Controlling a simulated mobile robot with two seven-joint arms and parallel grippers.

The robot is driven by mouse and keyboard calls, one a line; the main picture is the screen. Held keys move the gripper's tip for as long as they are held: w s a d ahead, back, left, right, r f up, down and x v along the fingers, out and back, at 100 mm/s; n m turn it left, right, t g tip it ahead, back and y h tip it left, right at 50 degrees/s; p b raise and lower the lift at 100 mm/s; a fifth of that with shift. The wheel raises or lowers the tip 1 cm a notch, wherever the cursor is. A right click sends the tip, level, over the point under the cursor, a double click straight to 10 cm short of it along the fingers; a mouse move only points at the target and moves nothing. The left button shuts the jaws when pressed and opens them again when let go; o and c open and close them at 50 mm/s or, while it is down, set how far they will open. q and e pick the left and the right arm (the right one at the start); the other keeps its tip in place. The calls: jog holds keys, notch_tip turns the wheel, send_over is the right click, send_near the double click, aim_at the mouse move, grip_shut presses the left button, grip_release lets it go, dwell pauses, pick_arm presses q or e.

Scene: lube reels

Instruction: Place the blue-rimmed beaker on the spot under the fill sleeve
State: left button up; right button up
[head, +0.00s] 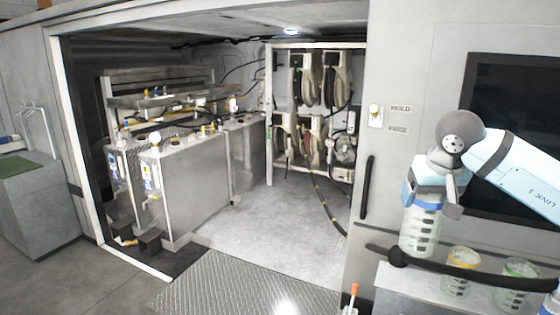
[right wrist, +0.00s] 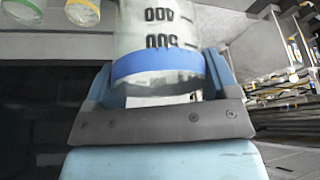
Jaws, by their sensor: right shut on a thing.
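My right gripper (head: 428,188) is shut on the blue-rimmed beaker (head: 420,232). The beaker is clear with dark marks and hangs upright below the gripper, in front of the grey wall at the right. In the right wrist view the gripper's jaws (right wrist: 160,76) sit on both sides of the beaker's blue rim (right wrist: 155,62), and the marks 400 and 500 show. I cannot pick out the fill sleeve or the spot under it. My left gripper is not in view.
A yellow-rimmed beaker (head: 461,268) and a green-rimmed beaker (head: 518,280) stand on a pale shelf (head: 400,295) at lower right. A black rail (head: 440,268) runs along it. Hose reels (head: 308,80) hang in the bay, with metal tanks (head: 185,185) at left. The bay floor is clear.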

aim_at(410, 250)
jog(key=f, duration=0.4)
jog(key=s+a+f, duration=0.1)
jog(key=f, duration=0.3)
jog(key=a+f, duration=0.1)
jog(key=f, duration=0.3)
jog(key=shift+s+f, duration=0.1)
jog(key=shift+s, duration=0.05)
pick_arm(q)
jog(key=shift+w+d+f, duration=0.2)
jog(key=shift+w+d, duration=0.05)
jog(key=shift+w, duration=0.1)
pick_arm(e)
jog(key=s+a+f, duration=0.3)
jog(key=f, duration=0.7)
jog(key=shift+a+f+n, duration=0.15)
jog(key=shift+a+n, duration=0.1)
jog(key=shift+n, duration=0.15)
jog(key=shift+s, duration=0.1)
